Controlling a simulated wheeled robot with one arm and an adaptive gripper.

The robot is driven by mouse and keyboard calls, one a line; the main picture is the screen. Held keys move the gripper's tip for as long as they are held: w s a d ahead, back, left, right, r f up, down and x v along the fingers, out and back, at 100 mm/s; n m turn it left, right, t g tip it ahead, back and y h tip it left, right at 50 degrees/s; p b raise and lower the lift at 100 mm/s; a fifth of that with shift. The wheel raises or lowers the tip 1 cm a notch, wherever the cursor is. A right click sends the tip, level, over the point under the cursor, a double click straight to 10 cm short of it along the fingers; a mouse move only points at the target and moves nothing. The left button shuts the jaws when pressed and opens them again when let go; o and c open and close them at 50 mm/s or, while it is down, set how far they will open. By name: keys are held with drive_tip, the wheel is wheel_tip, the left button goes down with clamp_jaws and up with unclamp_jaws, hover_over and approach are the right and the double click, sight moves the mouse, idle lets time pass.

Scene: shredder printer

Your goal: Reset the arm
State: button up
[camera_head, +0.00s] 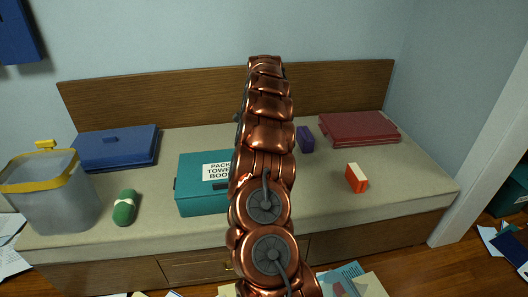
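My arm, copper and segmented, rises through the middle of the head view from the bottom edge to above the bench's backboard. Its upper end bends away from me. My gripper does not show; the arm's own links may hide it. Whether it holds anything cannot be told.
A bench (330,205) with a beige top carries a teal labelled box (203,196), partly behind my arm, a blue case (117,150), a grey yellow-rimmed bin (55,195), a green object (124,208), a red case (358,128), an orange-and-white box (356,178) and a purple block (306,139). Papers litter the floor.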

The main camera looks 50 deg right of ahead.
drive_tip(key=shift+r, duration=0.45)
idle(0.5)
drive_tip(key=w+a+r+n+y, duration=0.1)
drive_tip(key=a+r+n, duration=0.2)
drive_tip(key=a, duration=0.4)
drive_tip(key=w+a+r+n, duration=0.1)
drive_tip(key=a+r+n, duration=0.2)
drive_tip(key=a, duration=0.5)
drive_tip(key=s+a+r+n, duration=0.2)
drive_tip(key=s+a+n, duration=0.15)
drive_tip(key=a, duration=0.45)
drive_tip(key=s+a+r+n, duration=0.2)
drive_tip(key=s+a+n, duration=0.15)
drive_tip(key=a, duration=0.45)
drive_tip(key=s+a+n+g, duration=0.2)
drive_tip(key=s+a+n, duration=0.5)
drive_tip(key=s+a, duration=0.55)
drive_tip(key=s+a+f+n+h, duration=0.1)
drive_tip(key=s+f+n, duration=0.15)
drive_tip(key=s, duration=0.65)
drive_tip(key=s+f+n, duration=0.1)
drive_tip(key=s+n, duration=0.2)
drive_tip(key=s, duration=0.6)
wheel_tip(320, 180, up, 13)
drive_tip(key=w+p, duration=0.1)
drive_tip(key=p, duration=1.1)
drive_tip(key=shift+f, duration=0.2)
